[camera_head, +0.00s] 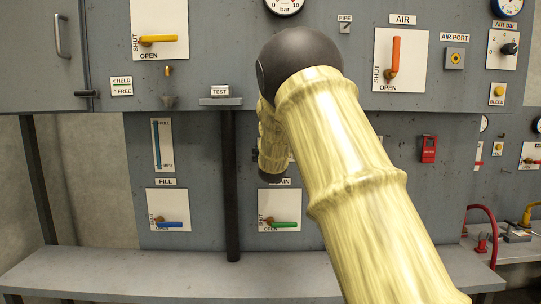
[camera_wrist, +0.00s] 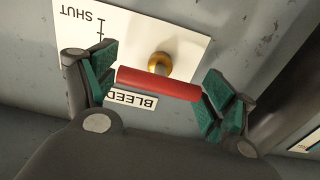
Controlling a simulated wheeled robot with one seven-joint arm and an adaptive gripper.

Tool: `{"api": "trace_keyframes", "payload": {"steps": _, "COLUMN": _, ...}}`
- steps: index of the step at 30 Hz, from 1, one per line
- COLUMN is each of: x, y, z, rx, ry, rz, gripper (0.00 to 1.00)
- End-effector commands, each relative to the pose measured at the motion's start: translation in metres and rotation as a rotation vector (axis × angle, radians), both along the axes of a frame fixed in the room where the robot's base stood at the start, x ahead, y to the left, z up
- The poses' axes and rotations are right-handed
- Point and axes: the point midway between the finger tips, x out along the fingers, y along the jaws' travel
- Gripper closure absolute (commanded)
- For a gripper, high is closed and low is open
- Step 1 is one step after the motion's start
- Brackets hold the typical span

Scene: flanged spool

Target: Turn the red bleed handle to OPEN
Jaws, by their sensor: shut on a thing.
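The red bleed handle (camera_wrist: 150,82) shows in the wrist view in front of a brass hub (camera_wrist: 160,64) on a white plate (camera_wrist: 188,42). The word SHUT and a scale mark show upside down on the plate, left of the hub. No OPEN mark is visible. An upside-down BLEED label (camera_wrist: 145,101) is partly covered. My gripper (camera_wrist: 160,86) has its green pads at the two ends of the red bar, shut on it. In the head view my yellow arm hides the handle and gripper.
In the head view, the panel carries an orange AIR handle (camera_head: 396,54), a yellow handle (camera_head: 158,39), a blue FILL handle (camera_head: 171,225) and a green handle (camera_head: 286,225). A small TEST shelf (camera_head: 221,101) juts out. A grey bench (camera_head: 120,268) runs below.

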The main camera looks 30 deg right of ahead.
Motion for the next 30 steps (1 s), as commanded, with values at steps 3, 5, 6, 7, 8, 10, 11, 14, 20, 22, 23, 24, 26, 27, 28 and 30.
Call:
{"api": "trace_keyframes", "payload": {"steps": 3, "x": -0.0009, "y": 0.0005, "z": -0.0087, "rx": -0.008, "ry": 0.020, "rz": 0.000, "gripper": 0.40}}
{"api": "trace_keyframes", "payload": {"steps": 5, "x": -0.0009, "y": 0.0005, "z": -0.0090, "rx": -0.011, "ry": 0.022, "rz": 0.000, "gripper": 0.40}}
{"api": "trace_keyframes", "payload": {"steps": 6, "x": -0.0009, "y": 0.0005, "z": -0.0091, "rx": -0.012, "ry": 0.024, "rz": 0.000, "gripper": 0.40}}
{"api": "trace_keyframes", "payload": {"steps": 7, "x": -0.0010, "y": 0.0004, "z": -0.0093, "rx": -0.012, "ry": 0.024, "rz": 0.000, "gripper": 0.40}}
{"api": "trace_keyframes", "payload": {"steps": 8, "x": -0.0010, "y": 0.0004, "z": -0.0094, "rx": -0.013, "ry": 0.024, "rz": 0.000, "gripper": 0.40}}
{"api": "trace_keyframes", "payload": {"steps": 10, "x": -0.0011, "y": 0.0004, "z": -0.0097, "rx": -0.013, "ry": 0.025, "rz": 0.000, "gripper": 0.40}}
{"api": "trace_keyframes", "payload": {"steps": 11, "x": -0.0011, "y": 0.0004, "z": -0.0099, "rx": -0.013, "ry": 0.025, "rz": 0.000, "gripper": 0.40}}
{"api": "trace_keyframes", "payload": {"steps": 14, "x": -0.0012, "y": 0.0003, "z": -0.0103, "rx": -0.013, "ry": 0.025, "rz": 0.000, "gripper": 0.40}}
{"api": "trace_keyframes", "payload": {"steps": 20, "x": -0.0012, "y": 0.0002, "z": -0.0091, "rx": -0.013, "ry": 0.023, "rz": 0.000, "gripper": 0.00}}
{"api": "trace_keyframes", "payload": {"steps": 22, "x": -0.0009, "y": 0.0002, "z": -0.0074, "rx": -0.013, "ry": 0.021, "rz": 0.000, "gripper": 0.00}}
{"api": "trace_keyframes", "payload": {"steps": 23, "x": -0.0009, "y": 0.0001, "z": -0.0068, "rx": -0.014, "ry": 0.020, "rz": 0.000, "gripper": 0.00}}
{"api": "trace_keyframes", "payload": {"steps": 24, "x": -0.0008, "y": 0.0002, "z": -0.0062, "rx": -0.014, "ry": 0.019, "rz": 0.000, "gripper": 0.00}}
{"api": "trace_keyframes", "payload": {"steps": 26, "x": -0.0007, "y": 0.0002, "z": -0.0053, "rx": -0.015, "ry": 0.018, "rz": 0.000, "gripper": 0.00}}
{"api": "trace_keyframes", "payload": {"steps": 27, "x": -0.0006, "y": 0.0002, "z": -0.0047, "rx": -0.014, "ry": 0.017, "rz": 0.000, "gripper": 0.00}}
{"api": "trace_keyframes", "payload": {"steps": 28, "x": -0.0005, "y": 0.0002, "z": -0.0044, "rx": -0.014, "ry": 0.017, "rz": 0.000, "gripper": 0.00}}
{"api": "trace_keyframes", "payload": {"steps": 30, "x": -0.0010, "y": 0.0006, "z": -0.0038, "rx": -0.015, "ry": 0.016, "rz": 0.000, "gripper": 0.00}}
